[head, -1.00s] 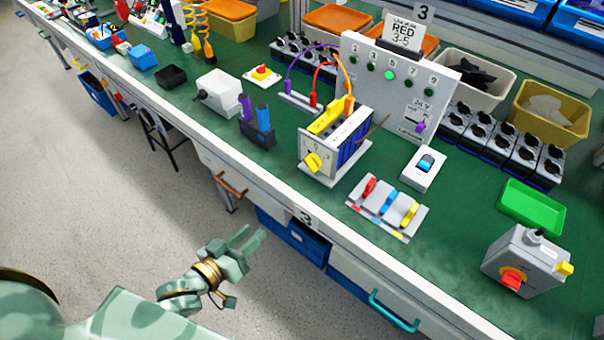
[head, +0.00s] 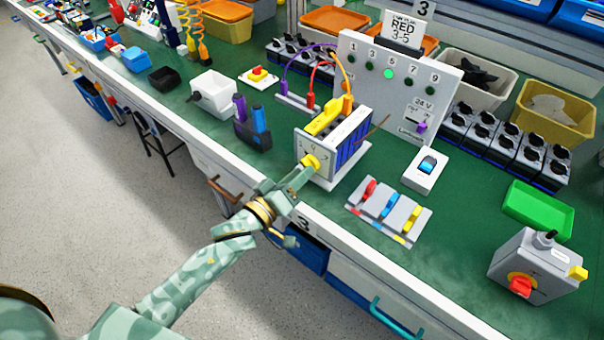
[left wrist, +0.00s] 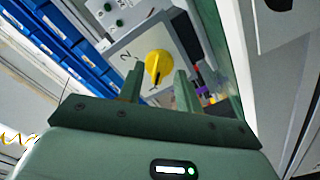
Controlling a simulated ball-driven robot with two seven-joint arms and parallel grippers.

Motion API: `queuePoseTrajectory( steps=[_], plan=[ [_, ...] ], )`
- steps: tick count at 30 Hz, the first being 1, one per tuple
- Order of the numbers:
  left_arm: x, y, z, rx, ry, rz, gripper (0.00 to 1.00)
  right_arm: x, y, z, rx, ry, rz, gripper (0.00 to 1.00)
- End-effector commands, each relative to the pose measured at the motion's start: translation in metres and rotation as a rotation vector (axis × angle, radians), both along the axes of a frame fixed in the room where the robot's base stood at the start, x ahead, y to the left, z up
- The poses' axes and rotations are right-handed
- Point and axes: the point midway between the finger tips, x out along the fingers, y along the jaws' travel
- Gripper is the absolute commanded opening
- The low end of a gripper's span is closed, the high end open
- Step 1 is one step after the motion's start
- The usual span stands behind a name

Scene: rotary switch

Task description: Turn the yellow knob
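The yellow knob (head: 310,162) sits on the front face of the grey switch box (head: 318,172), which stands near the front edge of the green bench. My left gripper (head: 297,180) is in front of the knob, its fingers pointing at it. In the left wrist view, the yellow knob (left wrist: 158,68) lies just beyond the two fingertips of the left gripper (left wrist: 157,82), which are spread apart with an empty gap between them. Whether a finger touches the knob cannot be told. A digit 2 shows beside the knob on the plate. My right gripper is not in view.
A holder with purple and blue handles (head: 252,130) stands left of the switch box. A plate with red, blue and yellow levers (head: 390,210) lies to its right. A grey box with a red knob (head: 530,275) stands farther right. The bench's white front edge runs under my left arm.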

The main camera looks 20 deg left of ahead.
Motion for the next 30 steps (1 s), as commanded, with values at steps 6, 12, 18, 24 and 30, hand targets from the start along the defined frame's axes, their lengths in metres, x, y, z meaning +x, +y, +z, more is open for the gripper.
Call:
queuePoseTrajectory(
  steps=[6, 12, 18, 24, 30],
  plan=[
    [0.0124, -0.0043, 0.0001, 0.002, 0.000, 0.001, 0.35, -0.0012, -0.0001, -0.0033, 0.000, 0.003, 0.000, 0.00],
    [0.0124, -0.0045, 0.0006, 0.001, 0.000, 0.001, 0.35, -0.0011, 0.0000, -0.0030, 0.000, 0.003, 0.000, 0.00],
    [0.0122, -0.0044, 0.0005, 0.001, 0.000, 0.001, 0.00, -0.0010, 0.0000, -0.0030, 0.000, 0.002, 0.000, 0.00],
    [0.0122, -0.0043, 0.0006, 0.007, -0.002, 0.001, 0.00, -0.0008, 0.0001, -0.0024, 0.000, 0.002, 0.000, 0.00],
    [0.0121, -0.0043, 0.0018, 0.055, -0.020, 0.001, 0.00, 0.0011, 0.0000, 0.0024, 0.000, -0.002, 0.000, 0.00]
  ],
)
